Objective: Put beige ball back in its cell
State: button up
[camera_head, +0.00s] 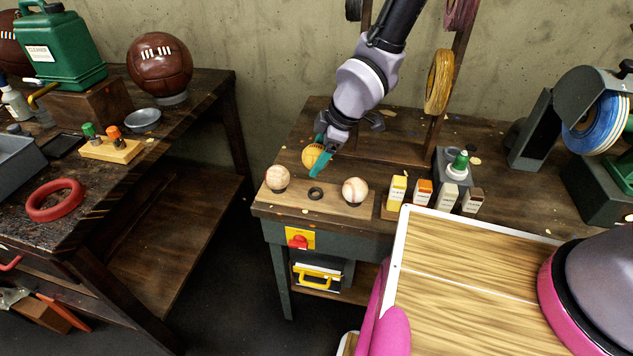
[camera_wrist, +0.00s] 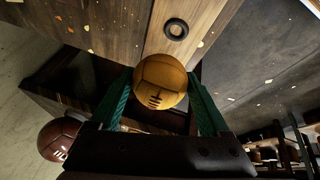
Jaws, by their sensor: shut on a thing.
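A tan-yellow stitched ball (camera_head: 311,156) is held between the green fingers of my gripper (camera_head: 323,158), above the right bench. In the wrist view the ball (camera_wrist: 160,82) sits between both fingers (camera_wrist: 160,103). Below it lies a light wooden board (camera_head: 335,201) with a small dark ring (camera_head: 315,193) in its middle; this ring is empty. The ring also shows in the wrist view (camera_wrist: 176,30), beyond the ball. A pale cream ball (camera_head: 277,178) sits on the board's left end and another pale stitched ball (camera_head: 355,191) on its right end.
Several small labelled bottles (camera_head: 422,192) stand right of the board. A post with a yellow tape roll (camera_head: 439,81) rises behind, beside my arm. A bench grinder (camera_head: 597,125) is at the right. The left bench (camera_head: 205,98) holds a brown ball (camera_head: 159,68) and a green can (camera_head: 62,50).

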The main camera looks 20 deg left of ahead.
aim_at(311, 191)
notch_tip(311, 191, down, 8)
jog(key=shift+f, duration=0.25)
jog(key=o, duration=1)
jog(key=shift+c, duration=0.2)
jog(key=v, duration=1)
jog(key=shift+a+r, duration=0.25)
jog(key=shift+r, duration=0.2)
